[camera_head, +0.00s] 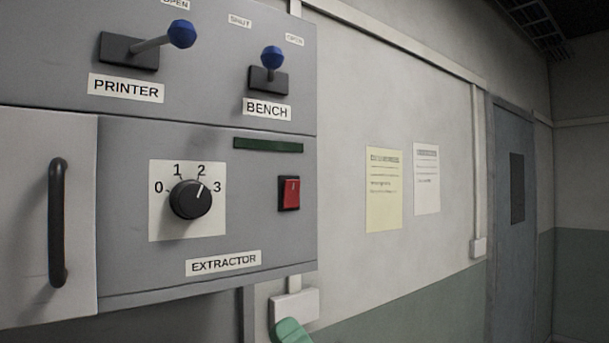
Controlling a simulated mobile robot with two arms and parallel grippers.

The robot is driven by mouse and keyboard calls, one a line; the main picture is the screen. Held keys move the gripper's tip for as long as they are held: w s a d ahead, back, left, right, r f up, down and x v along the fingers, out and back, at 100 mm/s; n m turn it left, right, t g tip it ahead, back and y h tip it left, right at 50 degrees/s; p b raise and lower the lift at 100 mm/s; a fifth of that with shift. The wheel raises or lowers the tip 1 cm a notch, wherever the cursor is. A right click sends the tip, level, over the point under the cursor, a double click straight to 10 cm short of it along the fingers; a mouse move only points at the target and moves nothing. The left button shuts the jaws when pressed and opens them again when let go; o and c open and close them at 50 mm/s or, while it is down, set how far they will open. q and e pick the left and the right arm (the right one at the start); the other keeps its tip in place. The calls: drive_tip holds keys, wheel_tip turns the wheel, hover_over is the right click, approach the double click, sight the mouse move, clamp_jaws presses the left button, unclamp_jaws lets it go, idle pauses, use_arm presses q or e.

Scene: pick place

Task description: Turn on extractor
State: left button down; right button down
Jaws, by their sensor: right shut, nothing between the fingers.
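The extractor panel (120,250) fills the lower left of the head view, with an EXTRACTOR label (223,263). Its black dial (190,199) sits on a white plate marked 0 to 3, and its white line points up and right, between 2 and 3. A red rocker switch (290,193) in a black frame is right of the dial. A dark green strip (268,145) above it looks unlit. My right gripper (291,331) shows only as a green tip at the bottom edge, shut and empty, below the switch and apart from it. My left gripper is not in view.
Above are a PRINTER lever (158,43) and a BENCH lever (271,64), both with blue knobs. A door with a black handle (57,222) is at the left. A white wall box (294,304) is behind my right gripper.

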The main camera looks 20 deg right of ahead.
drive_tip(key=s+a+r+n+g, duration=0.35)
drive_tip(key=n+g, duration=0.35)
drive_tip(key=n, duration=0.3)
drive_tip(key=s+a+r+n+g+y, duration=0.1)
drive_tip(key=s+a+r+n+g, duration=0.15)
drive_tip(key=r+n+g, duration=0.6)
drive_tip(key=s+a+r+n+g, duration=0.15)
drive_tip(key=s+n+g, duration=0.3)
drive_tip(key=n, duration=0.85)
drive_tip(key=s+d+r+m+t+h, duration=0.1)
drive_tip(key=d+r+m+t+h, duration=0.1)
drive_tip(key=d+r+t+h, duration=0.9)
drive_tip(key=d+h, duration=0.2)
drive_tip(key=d, duration=0.1)
drive_tip(key=shift+s+d+h, duration=0.25)
drive_tip(key=shift+h, duration=0.05)
drive_tip(key=shift+r, duration=0.1)
drive_tip(key=shift+w, duration=0.1)
